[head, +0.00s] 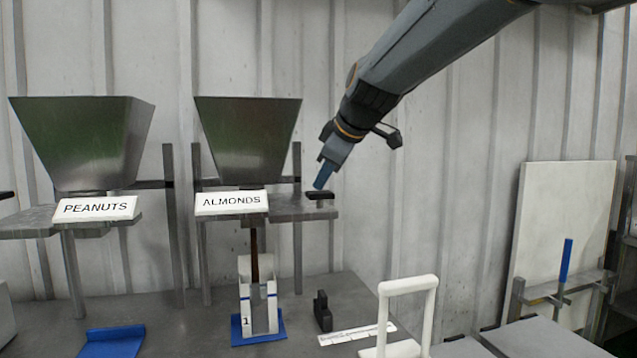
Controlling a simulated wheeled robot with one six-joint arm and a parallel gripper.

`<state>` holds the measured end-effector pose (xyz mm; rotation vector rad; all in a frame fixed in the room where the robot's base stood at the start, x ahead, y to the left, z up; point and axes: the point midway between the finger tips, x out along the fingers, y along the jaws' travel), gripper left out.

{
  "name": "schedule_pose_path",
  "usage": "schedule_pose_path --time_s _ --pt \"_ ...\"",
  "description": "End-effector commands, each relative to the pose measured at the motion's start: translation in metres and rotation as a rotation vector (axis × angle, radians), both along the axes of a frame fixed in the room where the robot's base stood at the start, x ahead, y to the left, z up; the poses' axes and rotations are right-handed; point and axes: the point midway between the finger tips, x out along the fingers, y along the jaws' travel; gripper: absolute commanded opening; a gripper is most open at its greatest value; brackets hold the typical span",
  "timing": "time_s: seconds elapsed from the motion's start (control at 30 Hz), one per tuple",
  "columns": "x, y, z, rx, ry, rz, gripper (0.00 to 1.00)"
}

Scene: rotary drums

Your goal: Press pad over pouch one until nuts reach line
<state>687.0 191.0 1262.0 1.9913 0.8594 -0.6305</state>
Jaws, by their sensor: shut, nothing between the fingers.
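My gripper (319,186) is shut and empty, its blue fingertips pointing down at the black pad (321,196) on the right end of the almonds shelf. The tips look to be at or just above the pad; I cannot tell whether they touch. Pouch one (258,312), pale with a "1" label, stands upright in a blue-based holder (261,338) below the almonds hopper (248,135). A thin brown column (254,250) runs from under the hopper down to the pouch mouth. A blue line crosses the pouch; the nut level inside is not clear.
The peanuts hopper (85,140) stands at left, with an empty blue plate (112,342) below it. A black block (322,311), a ruler-like strip (356,334) and a white handled frame (408,315) are right of the pouch. A white board (560,230) leans at right.

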Motion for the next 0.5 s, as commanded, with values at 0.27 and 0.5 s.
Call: schedule_pose_path --time_s 0.27,0.5 --pt "-0.0002 0.0 -0.0022 -0.001 0.003 0.001 0.0" --pt "-0.0003 0.0 0.0034 -0.001 0.002 0.001 0.0"
